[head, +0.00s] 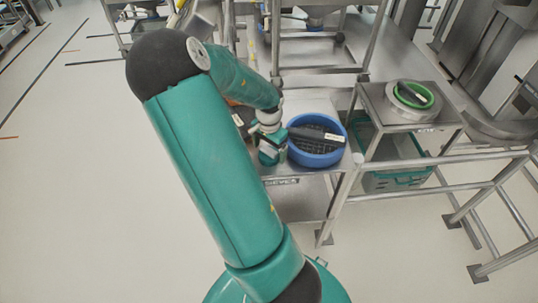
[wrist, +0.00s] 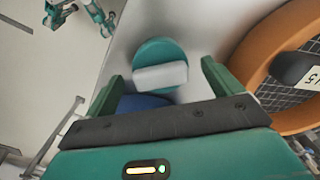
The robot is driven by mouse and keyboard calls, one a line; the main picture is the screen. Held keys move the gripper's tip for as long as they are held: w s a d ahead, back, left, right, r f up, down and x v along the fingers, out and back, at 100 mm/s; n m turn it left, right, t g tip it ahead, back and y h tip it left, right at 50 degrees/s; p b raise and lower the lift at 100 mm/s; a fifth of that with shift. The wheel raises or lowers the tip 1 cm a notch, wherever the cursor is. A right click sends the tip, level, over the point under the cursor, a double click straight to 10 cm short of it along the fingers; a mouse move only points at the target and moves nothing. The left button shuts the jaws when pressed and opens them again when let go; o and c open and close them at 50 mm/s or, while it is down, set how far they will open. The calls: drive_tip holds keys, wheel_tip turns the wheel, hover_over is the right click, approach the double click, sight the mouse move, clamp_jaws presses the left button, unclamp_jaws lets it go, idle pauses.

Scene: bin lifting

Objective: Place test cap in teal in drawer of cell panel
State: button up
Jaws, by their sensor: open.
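The teal cap, a round teal disc (wrist: 150,52) with a pale raised grip bar across it, lies on a light grey surface in the wrist view. My gripper (wrist: 162,82) is open, with one green finger on each side of the near part of the cap. The pale bar lies just beyond the fingertips; I cannot tell whether anything touches. In the head view my gripper (head: 270,150) is at the left of the metal shelf, and I cannot make out the cap there. A dark blue piece (wrist: 140,103) shows between the fingers. I cannot identify the cell panel's drawer.
A blue round basket (head: 316,158) with a black labelled handle stands on the shelf beside my gripper. An orange round basket (wrist: 250,60) is close at right in the wrist view. A green-rimmed bowl (head: 413,94) and a teal crate (head: 400,178) are farther right.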

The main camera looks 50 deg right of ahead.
drive_tip(key=shift+f, duration=0.5)
drive_tip(key=shift+c, duration=0.4)
drive_tip(key=c, duration=1.1)
drive_tip(key=shift+r, duration=0.2)
